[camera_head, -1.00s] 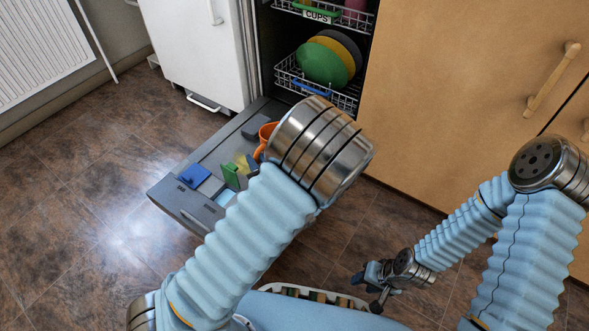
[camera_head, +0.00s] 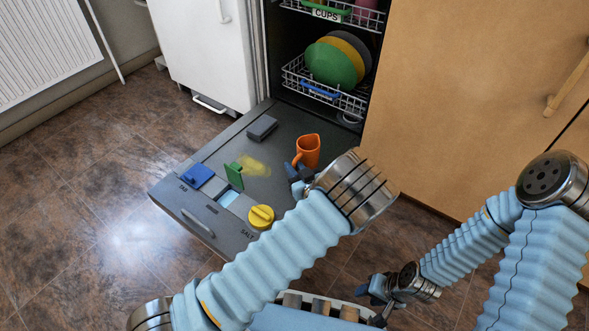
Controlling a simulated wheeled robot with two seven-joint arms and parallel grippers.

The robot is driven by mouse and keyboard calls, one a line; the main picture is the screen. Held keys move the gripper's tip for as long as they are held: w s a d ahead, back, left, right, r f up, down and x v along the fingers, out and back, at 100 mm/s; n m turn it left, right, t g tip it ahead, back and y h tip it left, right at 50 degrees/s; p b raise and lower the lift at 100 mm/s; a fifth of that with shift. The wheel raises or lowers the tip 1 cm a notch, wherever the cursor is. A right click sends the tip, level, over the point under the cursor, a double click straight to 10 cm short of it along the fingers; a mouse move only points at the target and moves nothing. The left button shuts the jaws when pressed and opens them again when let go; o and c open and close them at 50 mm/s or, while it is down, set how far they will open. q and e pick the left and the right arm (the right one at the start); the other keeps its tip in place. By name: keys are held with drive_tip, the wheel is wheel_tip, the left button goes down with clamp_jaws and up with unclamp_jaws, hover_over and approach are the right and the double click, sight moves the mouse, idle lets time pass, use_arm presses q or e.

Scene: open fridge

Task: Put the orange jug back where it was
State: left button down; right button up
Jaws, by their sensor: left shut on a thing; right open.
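The orange jug (camera_head: 309,149) is upright over the right part of the dark grey open door (camera_head: 212,158), its handle on the left. I cannot tell whether it rests on the door or is just above it. My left gripper (camera_head: 298,172) is shut on the jug at its handle side; my wrist partly hides the fingers. My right gripper (camera_head: 376,300) is open and empty, low in the view, away from the door.
On the door are a grey block (camera_head: 262,128), a blue cap (camera_head: 197,175), a green flap (camera_head: 234,175) and a yellow knob (camera_head: 261,217). Racks with plates (camera_head: 331,64) and cups stand behind. A wooden cabinet (camera_head: 460,100) borders the right.

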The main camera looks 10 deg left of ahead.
use_arm(q)
drive_tip(key=c, duration=1)
unclamp_jaws()
drive_tip(key=shift+c, duration=0.2)
drive_tip(key=shift+r, duration=0.1)
drive_tip(key=p+v, duration=0.2)
drive_tip(key=v, duration=1)
